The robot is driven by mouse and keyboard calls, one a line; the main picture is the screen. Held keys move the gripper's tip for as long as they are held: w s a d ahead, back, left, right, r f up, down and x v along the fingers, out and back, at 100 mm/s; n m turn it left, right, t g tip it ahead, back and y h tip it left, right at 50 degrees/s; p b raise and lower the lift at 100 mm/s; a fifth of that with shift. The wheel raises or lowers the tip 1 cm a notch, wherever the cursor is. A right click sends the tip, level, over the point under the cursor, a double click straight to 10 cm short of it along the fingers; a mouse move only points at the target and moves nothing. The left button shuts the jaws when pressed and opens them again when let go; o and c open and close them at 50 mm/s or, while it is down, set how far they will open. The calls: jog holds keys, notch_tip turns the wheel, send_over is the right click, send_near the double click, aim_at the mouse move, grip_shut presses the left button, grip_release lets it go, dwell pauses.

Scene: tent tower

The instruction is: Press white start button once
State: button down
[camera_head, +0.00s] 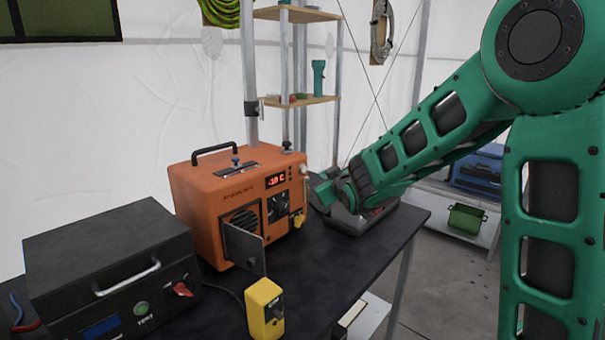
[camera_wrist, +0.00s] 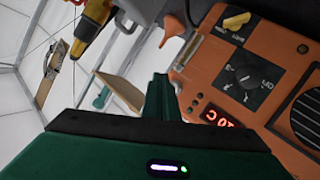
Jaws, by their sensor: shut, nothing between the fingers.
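An orange heater-like box (camera_head: 235,205) with a red digital display (camera_head: 276,180) and a dial (camera_head: 278,206) stands on the dark table. A small pale part (camera_head: 304,169) sits at its upper right edge; I cannot tell whether it is the white start button. The wrist view shows the box's orange face (camera_wrist: 205,72) with the dial (camera_wrist: 244,77), the lit display (camera_wrist: 218,116) and a yellow part (camera_wrist: 237,21). My gripper (camera_wrist: 160,82) is shut and empty, beside that face. In the head view it is low at the box's right side, its tips not clear.
A black box (camera_head: 110,255) with a green button (camera_head: 141,308) and red switch stands at left. A small yellow device (camera_head: 265,308) sits in front of the orange box's open flap (camera_head: 244,248). A grey tray (camera_head: 362,220) lies right of the box. Shelves (camera_head: 300,101) rise behind.

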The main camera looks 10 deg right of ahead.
jog(key=shift+w+a, duration=0.6)
jog(key=shift+w, duration=0.2)
jog(key=shift+w+a, duration=0.55)
jog(key=shift+w, duration=0.2)
jog(key=shift+w, duration=0.1)
dwell(0.9)
jog(key=shift+w+a, duration=0.2)
jog(key=shift+w, duration=0.05)
jog(key=shift+w+a+r, duration=0.1)
jog(key=shift+w+a, duration=0.2)
jog(key=shift+w, duration=0.05)
dwell(0.9)
jog(key=shift+s, duration=0.1)
jog(key=shift+s+d, duration=0.5)
jog(key=shift+s, duration=0.15)
jog(key=shift+s+d, duration=0.75)
jog(key=shift+s, duration=0.25)
jog(key=shift+s+d, duration=0.75)
jog(key=shift+s, duration=0.25)
